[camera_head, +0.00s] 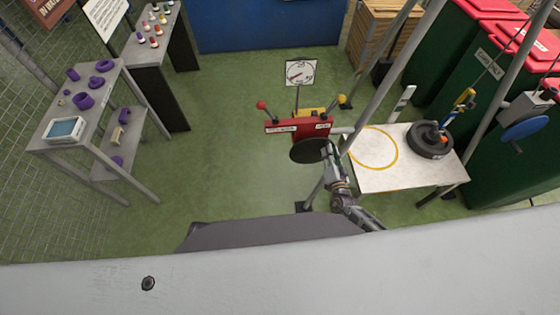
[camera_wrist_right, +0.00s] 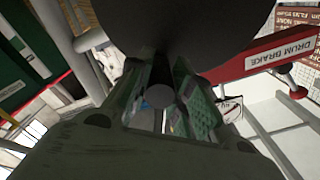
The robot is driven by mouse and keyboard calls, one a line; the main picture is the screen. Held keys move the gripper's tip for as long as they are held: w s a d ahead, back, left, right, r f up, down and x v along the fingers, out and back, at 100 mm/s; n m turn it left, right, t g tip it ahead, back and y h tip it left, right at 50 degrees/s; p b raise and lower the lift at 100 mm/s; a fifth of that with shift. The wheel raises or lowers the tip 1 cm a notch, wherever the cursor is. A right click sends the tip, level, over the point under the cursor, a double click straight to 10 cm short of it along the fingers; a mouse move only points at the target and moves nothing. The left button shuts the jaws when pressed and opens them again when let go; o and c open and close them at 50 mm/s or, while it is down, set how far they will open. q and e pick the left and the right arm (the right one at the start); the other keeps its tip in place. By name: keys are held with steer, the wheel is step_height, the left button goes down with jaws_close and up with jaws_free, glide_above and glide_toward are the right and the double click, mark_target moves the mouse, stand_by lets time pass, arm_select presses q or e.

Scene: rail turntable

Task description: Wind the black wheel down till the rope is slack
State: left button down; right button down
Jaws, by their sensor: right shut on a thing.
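The black wheel (camera_head: 308,151) is on the front of a red box (camera_head: 297,128). In the right wrist view the wheel (camera_wrist_right: 180,25) is a large dark disc across the top. My right gripper (camera_head: 327,150) is at the wheel's right edge, and its fingers (camera_wrist_right: 160,108) are shut on the wheel's handle, a grey round end (camera_wrist_right: 159,96) showing between them. A yellow hook block (camera_head: 464,98) hangs over a dark round load (camera_head: 430,142) on a white table. The rope above the hook is too thin to judge its slackness. My left gripper is out of view.
Levers with red (camera_head: 261,105) and yellow (camera_head: 341,99) knobs stand by the red box, a dial (camera_head: 300,73) behind. The white table (camera_head: 400,180) has a yellow ring. A blue wheel (camera_head: 525,127) is at right. Shelves with purple parts (camera_head: 83,101) stand left; green floor between is clear.

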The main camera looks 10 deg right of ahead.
steer(key=shift+w+a+r+p, duration=0.2)
steer(key=shift+r+p, duration=0.1)
steer(key=shift+r, duration=0.1)
steer(key=c, duration=1)
jaws_free()
steer(key=shift+s, duration=0.1)
steer(key=shift+c, duration=0.2)
steer(key=shift+s+a+n, duration=0.1)
steer(key=shift+s+n, duration=0.2)
steer(key=shift+s, duration=0.05)
steer(key=shift+s+f, duration=0.2)
steer(key=shift+s, duration=0.35)
steer(key=shift+s+p, duration=0.3)
steer(key=shift+s, duration=2.9)
